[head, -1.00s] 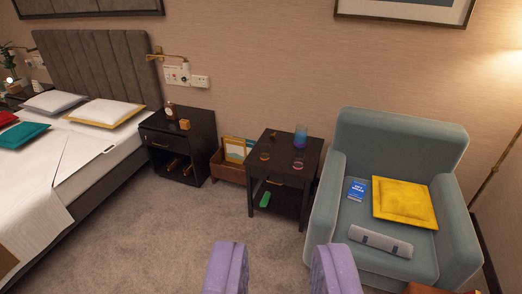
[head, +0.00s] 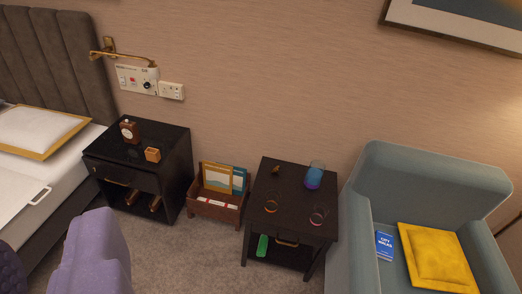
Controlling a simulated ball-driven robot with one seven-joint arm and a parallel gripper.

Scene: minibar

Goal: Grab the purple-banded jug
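The purple-banded jug (head: 314,176) stands upright at the back right of a small dark side table (head: 290,240). It is bluish and see-through, with a purple lower part. My gripper (head: 52,266) is at the bottom left of the view. One lavender finger shows clearly, and a darker purple part at the left edge looks like the other. There is a gap between them and nothing is held. The gripper is well to the left of the jug and nearer to me.
An orange-banded glass (head: 271,203) and a pink-banded glass (head: 318,215) stand in front of the jug. A small brown object (head: 276,169) is at the back left. An armchair (head: 355,225) is close on the right. A magazine box (head: 215,208) and a black nightstand (head: 175,165) stand left.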

